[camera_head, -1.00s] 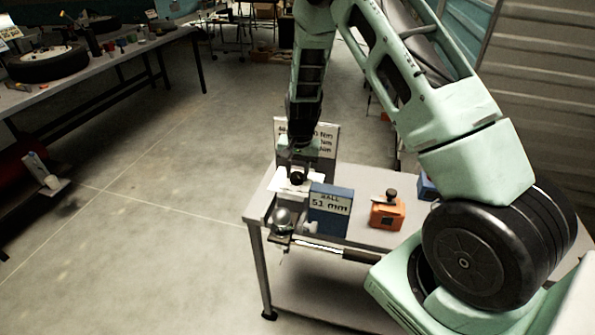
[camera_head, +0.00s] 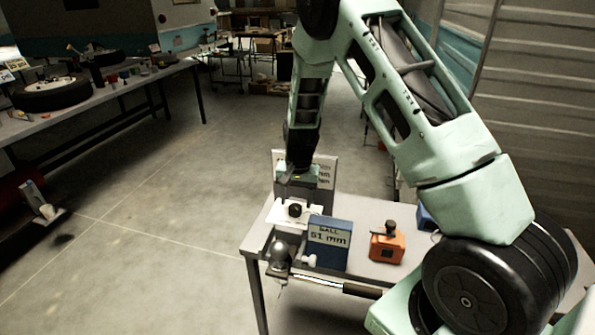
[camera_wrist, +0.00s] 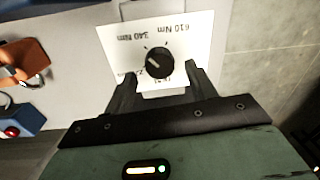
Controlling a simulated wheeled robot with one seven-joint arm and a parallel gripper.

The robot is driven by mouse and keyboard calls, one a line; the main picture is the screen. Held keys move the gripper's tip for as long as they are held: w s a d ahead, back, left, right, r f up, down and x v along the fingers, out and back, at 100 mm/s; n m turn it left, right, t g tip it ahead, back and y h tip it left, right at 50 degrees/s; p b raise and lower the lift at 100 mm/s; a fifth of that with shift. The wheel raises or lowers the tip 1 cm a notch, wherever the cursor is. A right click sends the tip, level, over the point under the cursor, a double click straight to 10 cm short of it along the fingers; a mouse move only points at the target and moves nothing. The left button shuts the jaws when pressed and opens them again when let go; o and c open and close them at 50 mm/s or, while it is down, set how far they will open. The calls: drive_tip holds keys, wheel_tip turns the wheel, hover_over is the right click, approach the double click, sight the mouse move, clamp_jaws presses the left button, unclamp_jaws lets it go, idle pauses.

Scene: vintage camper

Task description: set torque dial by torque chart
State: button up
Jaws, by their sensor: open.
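The torque dial (camera_wrist: 160,62) is a black knob on a white plate (camera_wrist: 207,62) marked "610 Nm" and "340 Nm", upside down in the wrist view. Further marks near the fingers are partly hidden. A pale pointer line lies on the knob, toward the lower left. The dial also shows in the head view (camera_head: 295,210) near the table's left end. My gripper (camera_wrist: 158,80) is open and empty, its fingers apart around the near side of the knob. The torque chart (camera_head: 325,172) appears to be the upright white board behind the dial, mostly hidden by my arm.
A blue box (camera_head: 329,243) labelled "BALL 51 mm" stands right of the dial. A ball hitch (camera_head: 280,252) and a bar lie at the table's front edge. An orange device (camera_head: 387,246) stands further right.

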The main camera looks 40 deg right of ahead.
sight(299, 206)
wheel_tip(299, 206, up, 16)
drive_tip(key=b, duration=0.1)
drive_tip(key=shift+s+d+f+b, duration=0.2)
drive_tip(key=shift+s+d+b, duration=0.1)
drive_tip(key=shift+b, duration=0.1)
drive_tip(key=s+a+r+n+y, duration=0.1)
drive_tip(key=s+a+n, duration=0.3)
drive_tip(key=s+a, duration=0.5)
drive_tip(key=s+a+r+n, duration=0.1)
drive_tip(key=s+a+n, duration=0.35)
drive_tip(key=a, duration=0.85)
drive_tip(key=s+a+n, duration=0.2)
drive_tip(key=s+n, duration=0.2)
drive_tip(key=s, duration=0.4)
drive_tip(key=s+a+n, duration=0.3)
drive_tip(key=s+n, duration=0.1)
drive_tip(key=s, duration=0.4)
drive_tip(key=shift+s+f+h, duration=0.35)
drive_tip(key=shift+h, duration=0.05)
